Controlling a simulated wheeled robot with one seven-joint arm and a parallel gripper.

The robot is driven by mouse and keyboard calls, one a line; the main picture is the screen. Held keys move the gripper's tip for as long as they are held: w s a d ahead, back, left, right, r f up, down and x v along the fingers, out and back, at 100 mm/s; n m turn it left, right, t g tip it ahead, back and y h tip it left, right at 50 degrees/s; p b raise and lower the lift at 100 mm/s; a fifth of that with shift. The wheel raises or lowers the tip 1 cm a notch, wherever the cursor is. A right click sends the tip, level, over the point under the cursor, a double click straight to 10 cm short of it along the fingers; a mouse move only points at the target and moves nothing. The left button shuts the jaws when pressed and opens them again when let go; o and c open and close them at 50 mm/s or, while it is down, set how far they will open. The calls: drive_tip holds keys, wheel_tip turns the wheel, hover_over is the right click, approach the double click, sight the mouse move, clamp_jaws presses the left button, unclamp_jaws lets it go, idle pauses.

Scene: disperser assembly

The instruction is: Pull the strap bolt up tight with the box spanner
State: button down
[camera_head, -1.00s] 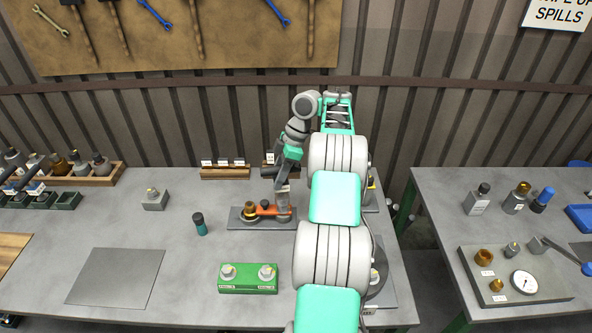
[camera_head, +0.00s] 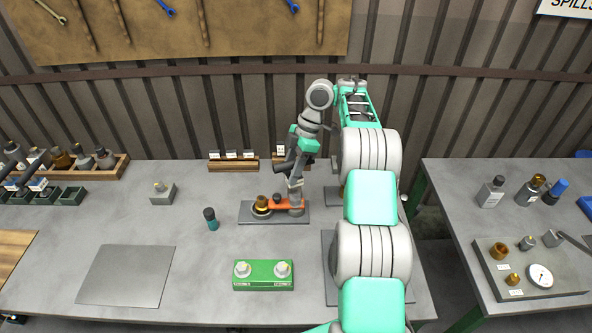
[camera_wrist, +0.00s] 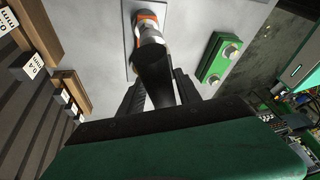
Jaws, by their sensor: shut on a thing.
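My gripper (camera_head: 294,176) is shut on the black upper part of the box spanner (camera_wrist: 153,72), which lies between its two dark fingers in the wrist view. The spanner's lighter lower part (camera_head: 296,197) stands over the right end of the orange strap (camera_head: 283,204). The strap lies on a dark grey plate (camera_head: 247,214), with a brass-coloured round part (camera_head: 262,203) at its left end. The strap bolt is hidden under the spanner, so I cannot tell how tight it is.
A green block with two bolts (camera_head: 263,283) lies in front of the plate. A small dark-capped bottle (camera_head: 211,219) stands to the left. Labelled wooden racks (camera_head: 234,164) stand behind. A flat grey sheet (camera_head: 126,276) lies front left, with bare bench around it.

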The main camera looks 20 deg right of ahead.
drive_tip(key=shift+s+d+b, duration=0.1)
drive_tip(key=shift+d+b, duration=0.2)
drive_tip(key=shift+b, duration=0.9)
drive_tip(key=shift+t+b, duration=0.3)
drive_tip(key=shift+b, duration=0.15)
idle(0.6)
drive_tip(key=shift+f+b, duration=0.45)
drive_tip(key=shift+b, duration=0.05)
drive_tip(key=shift+f+b, duration=0.5)
drive_tip(key=shift+f, duration=0.05)
drive_tip(key=shift+f+b, duration=0.55)
drive_tip(key=shift+f, duration=0.05)
drive_tip(key=shift+r, duration=0.15)
drive_tip(key=shift+m, duration=0.5)
